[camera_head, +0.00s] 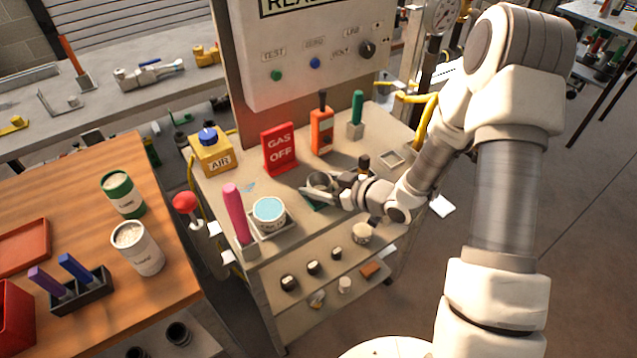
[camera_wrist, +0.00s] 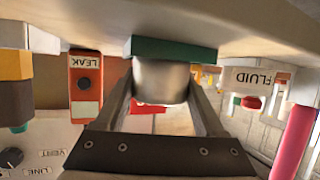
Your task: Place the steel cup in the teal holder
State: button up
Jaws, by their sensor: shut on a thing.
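The steel cup (camera_head: 319,181) is a small grey metal cup, upright at the middle of the cart top. My gripper (camera_head: 331,187) reaches it from the right and is shut on it. The teal holder (camera_head: 313,204) shows only in part under the cup and gripper. The wrist view is upside down. There the cup (camera_wrist: 160,80) sits between the two fingers (camera_wrist: 162,92), and the holder (camera_wrist: 172,48) lies directly against its base end. I cannot tell whether the cup's base is inside the holder or just above it.
A red gas-off sign (camera_head: 279,148) and an orange leak detector (camera_head: 321,130) stand behind the cup. A white tub (camera_head: 268,212) and a pink-handled tool (camera_head: 236,212) stand to the left. A square tray (camera_head: 391,158) lies at right, with a dark bottle (camera_head: 364,163) near the gripper.

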jog(key=o, duration=1.5)
